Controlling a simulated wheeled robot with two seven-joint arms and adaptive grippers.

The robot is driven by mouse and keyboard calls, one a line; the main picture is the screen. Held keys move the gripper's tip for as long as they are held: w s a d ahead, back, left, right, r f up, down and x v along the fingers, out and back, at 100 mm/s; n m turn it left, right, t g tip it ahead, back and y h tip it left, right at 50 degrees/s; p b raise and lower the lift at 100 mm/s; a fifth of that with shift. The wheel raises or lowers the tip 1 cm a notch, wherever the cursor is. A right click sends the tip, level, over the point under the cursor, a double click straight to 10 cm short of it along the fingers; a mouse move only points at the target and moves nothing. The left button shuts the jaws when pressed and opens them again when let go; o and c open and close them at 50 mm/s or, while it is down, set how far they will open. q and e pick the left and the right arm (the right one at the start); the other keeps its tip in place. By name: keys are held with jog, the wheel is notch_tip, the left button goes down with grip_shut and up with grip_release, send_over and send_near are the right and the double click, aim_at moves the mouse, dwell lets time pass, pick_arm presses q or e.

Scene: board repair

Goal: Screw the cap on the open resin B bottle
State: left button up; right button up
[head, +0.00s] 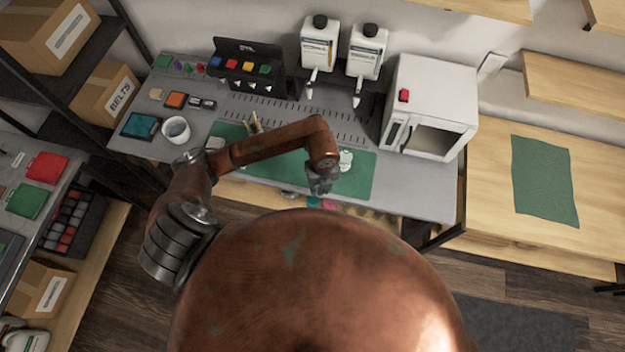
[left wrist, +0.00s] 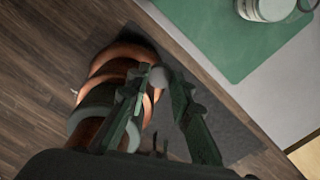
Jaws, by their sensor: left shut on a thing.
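My left gripper (head: 320,183) is over the front edge of the workbench in the head view. In the left wrist view its fingers (left wrist: 158,85) are shut on a small pale round thing (left wrist: 157,76), which looks like a cap. A white round container (head: 345,160) stands on the green mat beside the gripper, at its upper right in the head view. A pale container also shows at the top of the left wrist view (left wrist: 268,8), apart from the gripper. I cannot read its label or tell whether it is the resin B bottle. My right gripper is out of view.
Two white bottles with black tops (head: 319,45) (head: 367,52) hang at the back, nozzles below. A white box-shaped machine (head: 432,105) stands at the right.

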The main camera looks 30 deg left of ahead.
pick_arm(q)
jog(key=shift+s+d+r, duration=0.2)
jog(key=shift+s+d, duration=0.05)
jog(key=shift+d, duration=0.15)
jog(key=shift+s+d+r, duration=0.2)
jog(key=shift+d, duration=0.2)
jog(key=shift+w+a+r+m, duration=0.2)
jog(key=shift+w+r+m, duration=0.15)
jog(key=shift+m, duration=0.65)
jog(key=w+a+r+n+b, duration=0.2)
jog(key=w+r+n, duration=0.1)
jog(key=r+n, duration=0.8)
jog(key=w+a+r+n+b, duration=0.3)
jog(key=r+n, duration=0.8)
jog(key=n, duration=0.7)
jog(key=shift+w+a+n, duration=0.2)
jog(key=shift+w+n, duration=0.15)
jog(key=shift+n, duration=0.05)
